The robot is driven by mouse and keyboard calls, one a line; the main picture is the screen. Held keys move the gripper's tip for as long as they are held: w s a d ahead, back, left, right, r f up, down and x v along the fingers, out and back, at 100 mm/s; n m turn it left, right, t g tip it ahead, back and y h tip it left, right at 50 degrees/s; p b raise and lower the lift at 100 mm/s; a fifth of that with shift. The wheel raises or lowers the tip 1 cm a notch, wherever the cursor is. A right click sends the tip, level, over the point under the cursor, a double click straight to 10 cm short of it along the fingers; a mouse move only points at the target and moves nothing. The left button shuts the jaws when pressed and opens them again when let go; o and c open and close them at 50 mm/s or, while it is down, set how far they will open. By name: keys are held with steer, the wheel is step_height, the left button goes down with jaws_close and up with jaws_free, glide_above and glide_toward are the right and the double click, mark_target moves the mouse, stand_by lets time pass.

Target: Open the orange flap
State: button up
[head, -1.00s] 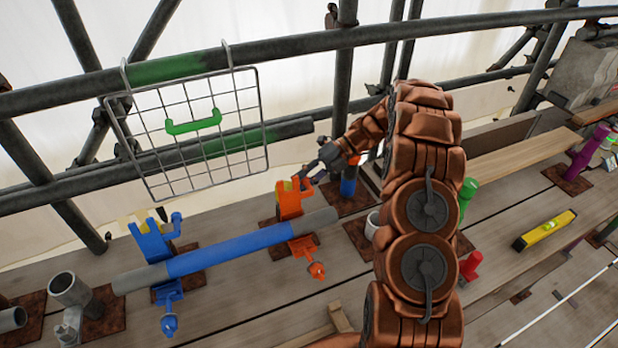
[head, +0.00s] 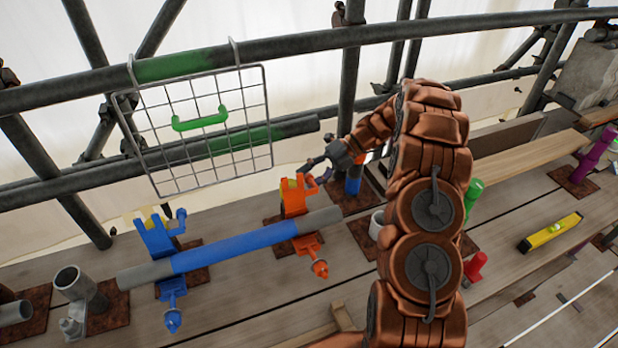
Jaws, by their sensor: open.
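The orange flap (head: 293,198) stands up on the orange clamp, behind the blue pipe (head: 235,245) with grey ends. The clamp's lower orange arm and knob (head: 319,268) hang on the near side of the pipe. My gripper (head: 311,171) is open just above and to the right of the flap's top, its dark fingers pointing left. Its jaws look empty. Whether a finger touches the flap I cannot tell. My copper arm hides part of the planks behind it.
A blue clamp (head: 157,237) holds the pipe further left. A wire basket (head: 240,153) with a green handle hangs from the rail above left of my gripper. A blue post (head: 353,182) stands close to the right. A yellow level (head: 550,232) lies on the planks.

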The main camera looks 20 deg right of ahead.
steer(key=v, duration=0.7)
steer(key=shift+s+d+f, duration=0.1)
steer(key=shift+s, duration=0.05)
stand_by(0.4)
